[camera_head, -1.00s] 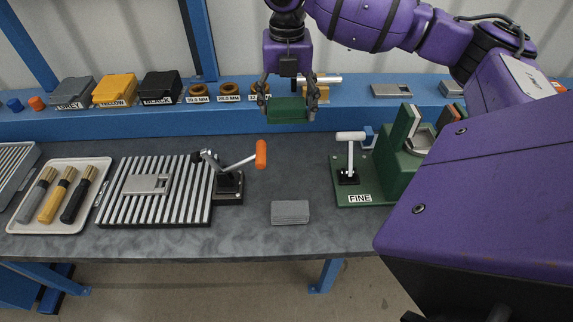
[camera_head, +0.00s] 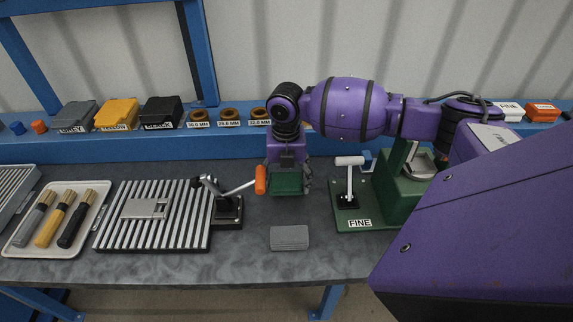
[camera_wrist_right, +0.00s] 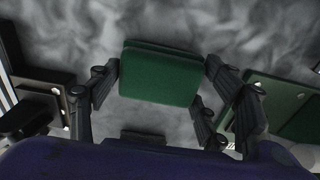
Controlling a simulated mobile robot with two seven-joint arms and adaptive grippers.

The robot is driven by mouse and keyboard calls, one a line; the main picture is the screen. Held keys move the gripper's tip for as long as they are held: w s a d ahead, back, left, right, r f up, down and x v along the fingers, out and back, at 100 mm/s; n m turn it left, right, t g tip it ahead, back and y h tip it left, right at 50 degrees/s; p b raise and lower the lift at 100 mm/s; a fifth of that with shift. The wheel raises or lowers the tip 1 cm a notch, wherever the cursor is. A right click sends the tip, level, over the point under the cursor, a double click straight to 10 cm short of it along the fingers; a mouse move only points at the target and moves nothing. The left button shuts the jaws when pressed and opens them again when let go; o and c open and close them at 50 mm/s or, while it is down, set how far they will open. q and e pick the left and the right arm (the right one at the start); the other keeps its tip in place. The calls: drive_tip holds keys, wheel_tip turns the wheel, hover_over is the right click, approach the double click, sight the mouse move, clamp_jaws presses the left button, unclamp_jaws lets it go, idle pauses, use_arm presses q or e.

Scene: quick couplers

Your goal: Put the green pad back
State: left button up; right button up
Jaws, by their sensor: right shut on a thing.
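My right gripper (camera_head: 288,186) is shut on the green pad (camera_head: 287,183) and holds it over the middle of the bench, behind a grey pad (camera_head: 289,238). In the right wrist view, the green pad (camera_wrist_right: 160,75) sits between the fingers of my right gripper (camera_wrist_right: 160,85), with the dark grey bench top beyond it. Whether the green pad touches the bench is not clear. My left gripper is not in view.
A clamp with an orange handle (camera_head: 260,180) stands close left of the gripper. A green fixture marked FINE (camera_head: 358,223) with a white-handled clamp stands to the right. A ribbed plate (camera_head: 115,232) and a tray of brushes (camera_head: 20,248) lie left. Boxes and rings line the blue shelf (camera_head: 225,146).

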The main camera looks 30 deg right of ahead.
sight(286, 179)
drive_tip(key=shift+f, duration=0.4)
drive_tip(key=shift+f, duration=0.25)
drive_tip(key=o, duration=1.2)
drive_tip(key=shift+b, duration=0.3)
wheel_tip(286, 179, up, 16)
drive_tip(key=shift+f, duration=0.15)
